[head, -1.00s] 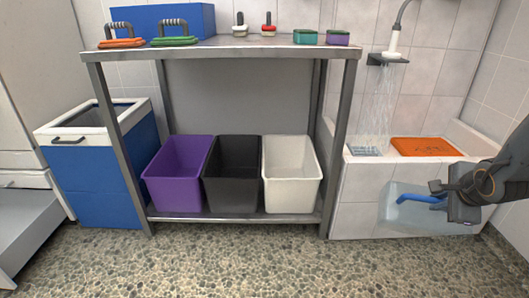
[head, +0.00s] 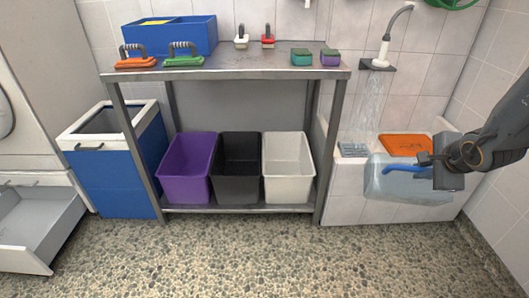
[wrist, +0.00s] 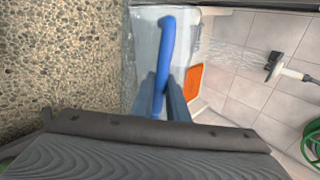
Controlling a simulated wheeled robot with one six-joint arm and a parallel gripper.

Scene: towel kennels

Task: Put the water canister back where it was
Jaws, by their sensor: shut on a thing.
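The water canister (head: 405,186) is a clear, pale-blue container with a blue handle (head: 404,169). My gripper (head: 434,172) is shut on the handle and holds the canister in front of the tiled basin at the right of the head view. In the wrist view the blue handle (wrist: 167,50) runs between my two fingers (wrist: 160,95), with the clear canister body (wrist: 146,40) beyond it. The canister hides part of the basin's front wall. Its underside appears to hang clear of the floor.
Water runs from a shower head (head: 380,62) into the tiled basin (head: 345,207), where an orange object (head: 405,144) lies. A metal table (head: 240,75) with brushes and sponges stands left, with purple, black and white bins (head: 287,180) on its shelf. The pebbled floor (head: 290,255) in front is clear.

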